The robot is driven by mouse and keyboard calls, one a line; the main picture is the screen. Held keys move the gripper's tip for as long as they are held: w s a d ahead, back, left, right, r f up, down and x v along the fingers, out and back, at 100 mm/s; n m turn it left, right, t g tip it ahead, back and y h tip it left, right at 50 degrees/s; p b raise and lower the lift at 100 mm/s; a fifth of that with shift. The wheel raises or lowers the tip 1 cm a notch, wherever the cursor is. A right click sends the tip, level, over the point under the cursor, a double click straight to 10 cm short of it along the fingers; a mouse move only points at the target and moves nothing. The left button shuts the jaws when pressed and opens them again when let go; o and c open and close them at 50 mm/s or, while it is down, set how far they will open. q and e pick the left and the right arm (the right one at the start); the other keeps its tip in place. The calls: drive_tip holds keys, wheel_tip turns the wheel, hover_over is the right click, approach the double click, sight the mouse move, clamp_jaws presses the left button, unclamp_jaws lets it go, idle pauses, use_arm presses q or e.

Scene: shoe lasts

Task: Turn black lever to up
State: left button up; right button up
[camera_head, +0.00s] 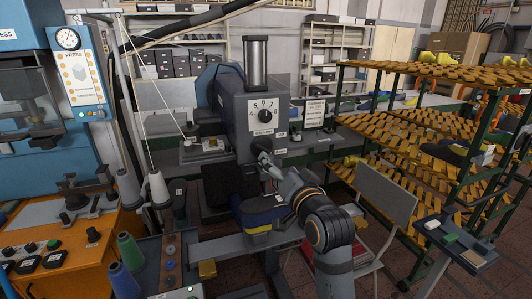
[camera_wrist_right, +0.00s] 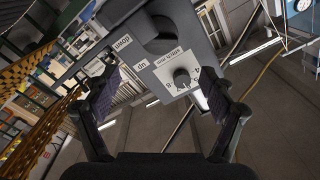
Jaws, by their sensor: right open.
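The grey machine head (camera_head: 240,105) stands in the middle of the head view. Its front carries a white dial plate with a black knob (camera_head: 265,116); the knob also shows in the wrist view (camera_wrist_right: 181,77). My right gripper (camera_head: 265,160) is at the machine front, just below the dial. In the wrist view my right gripper (camera_wrist_right: 160,88) is open, its two dark fingers apart with nothing held between them. White labels, one reading "dn" (camera_wrist_right: 141,65), are beside the dial. I cannot make out a black lever clearly; the gripper may hide it. My left gripper is out of view.
A blue press with an orange bench (camera_head: 75,245) stands at the left, with thread cones (camera_head: 160,188) beside it. A green rack with wooden shelves (camera_head: 425,120) fills the right. A chair (camera_head: 385,195) stands behind my right arm. A dark blue shoe piece (camera_head: 262,215) sits below the head.

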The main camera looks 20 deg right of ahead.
sight(265, 149)
drive_tip(key=w+p, duration=0.3)
drive_tip(key=w, duration=0.6)
drive_tip(key=shift+w+a, duration=0.15)
drive_tip(key=shift+w+f, duration=0.1)
drive_tip(key=shift+w, duration=0.5)
drive_tip(key=c, duration=1.1)
drive_tip(key=shift+c, duration=0.2)
